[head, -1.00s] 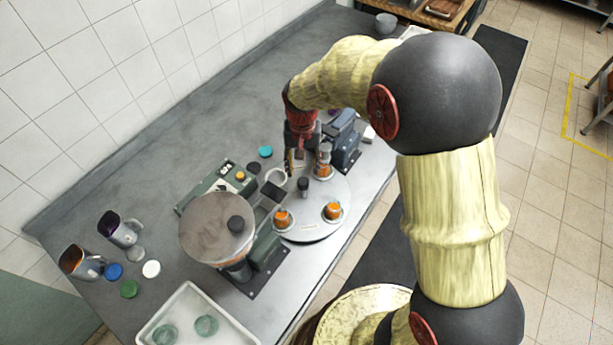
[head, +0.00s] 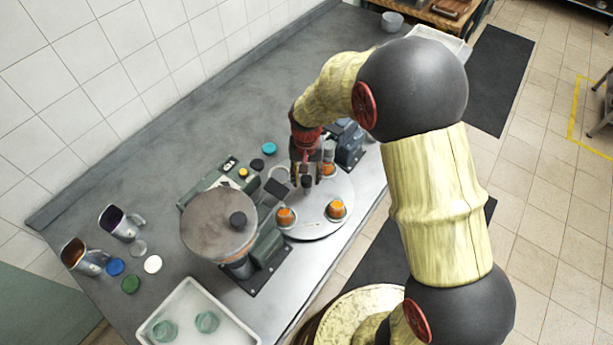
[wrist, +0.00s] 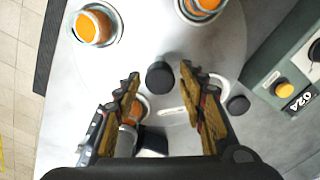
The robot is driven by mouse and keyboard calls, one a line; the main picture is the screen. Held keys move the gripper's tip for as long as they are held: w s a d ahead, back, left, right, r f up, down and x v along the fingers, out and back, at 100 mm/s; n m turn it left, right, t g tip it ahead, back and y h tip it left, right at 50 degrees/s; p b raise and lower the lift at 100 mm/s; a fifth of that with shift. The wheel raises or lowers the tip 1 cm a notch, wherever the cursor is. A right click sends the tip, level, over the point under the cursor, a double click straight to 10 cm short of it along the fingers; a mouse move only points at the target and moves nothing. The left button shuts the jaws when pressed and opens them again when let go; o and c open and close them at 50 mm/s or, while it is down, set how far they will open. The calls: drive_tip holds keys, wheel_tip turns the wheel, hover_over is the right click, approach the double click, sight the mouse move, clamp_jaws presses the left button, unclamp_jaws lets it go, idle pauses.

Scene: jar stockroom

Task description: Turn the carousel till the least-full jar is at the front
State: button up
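The carousel is a pale round disc (head: 315,225) on the bench, also in the wrist view (wrist: 150,25). Orange-filled jars stand on its rim: a front-left one (head: 286,217), a front-right one (head: 337,209) and one at the back right (head: 328,169), partly behind my gripper. The wrist view shows two clearly, at top left (wrist: 92,27) and top (wrist: 205,5); another is partly behind the left finger. I cannot tell which jar is least full. A black knob (wrist: 160,76) rises from the disc. My gripper (head: 306,182) is open above it, fingers either side in the wrist view (wrist: 160,72), with visible gaps.
A machine with a round grey top (head: 218,225) stands left of the carousel. A green box with a yellow button (head: 243,173) is behind it. A white tray with glass jars (head: 240,328) is at the front left. Loose lids, including a teal one (head: 269,148), lie around.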

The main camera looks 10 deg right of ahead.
clamp_jaws()
idle(0.6)
